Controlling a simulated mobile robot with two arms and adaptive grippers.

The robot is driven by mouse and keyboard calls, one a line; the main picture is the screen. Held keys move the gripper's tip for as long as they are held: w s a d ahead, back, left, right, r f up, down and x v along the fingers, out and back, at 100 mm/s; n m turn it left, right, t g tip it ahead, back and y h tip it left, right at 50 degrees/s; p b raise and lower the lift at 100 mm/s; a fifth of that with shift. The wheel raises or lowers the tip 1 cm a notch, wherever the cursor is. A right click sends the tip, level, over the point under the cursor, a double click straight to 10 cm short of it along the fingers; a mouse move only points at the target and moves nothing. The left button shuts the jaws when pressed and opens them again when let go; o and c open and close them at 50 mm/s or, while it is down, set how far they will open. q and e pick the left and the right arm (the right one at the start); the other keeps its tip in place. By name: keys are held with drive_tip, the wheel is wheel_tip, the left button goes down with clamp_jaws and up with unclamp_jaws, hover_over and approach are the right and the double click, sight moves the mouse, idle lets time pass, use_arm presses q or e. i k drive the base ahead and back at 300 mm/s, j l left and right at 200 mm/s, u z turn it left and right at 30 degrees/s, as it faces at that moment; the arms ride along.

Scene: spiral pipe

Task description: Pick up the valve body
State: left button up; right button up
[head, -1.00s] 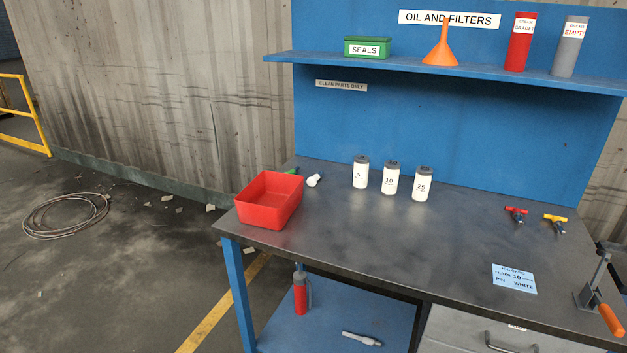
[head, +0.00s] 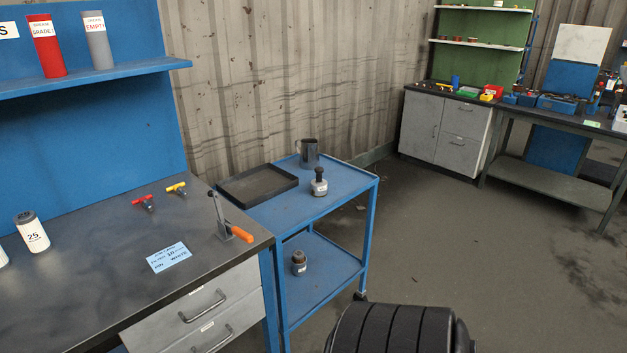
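I cannot tell for sure which thing is the valve body. A small grey metal piece with a black knob-like top (head: 319,182) stands upright on the top of a blue trolley (head: 337,205). Another small grey piece with a brownish top (head: 299,262) stands on the trolley's lower shelf. On the workbench (head: 95,250) lie a small red T-handled part (head: 143,202) and a yellow T-handled part (head: 176,188). Neither of my grippers is in view.
A black tray (head: 257,184) and a dark metal mug (head: 309,153) stand on the trolley. A lever tool with an orange handle (head: 240,232) sits at the bench's right edge. Grey cabinets (head: 446,132) stand farther back. The floor at right (head: 480,240) is open.

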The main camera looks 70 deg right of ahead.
sight(316, 190)
drive_tip(key=z, duration=2.2)
drive_tip(key=i+l, duration=0.2)
drive_tip(key=l, duration=0.15)
drive_tip(key=i+l+u, duration=0.1)
drive_tip(key=l, duration=0.2)
drive_tip(key=i+l, duration=0.2)
drive_tip(key=l, duration=0.15)
drive_tip(key=i+l+u, duration=0.1)
drive_tip(key=l, duration=0.3)
drive_tip(key=i+l, duration=0.25)
drive_tip(key=l, duration=0.1)
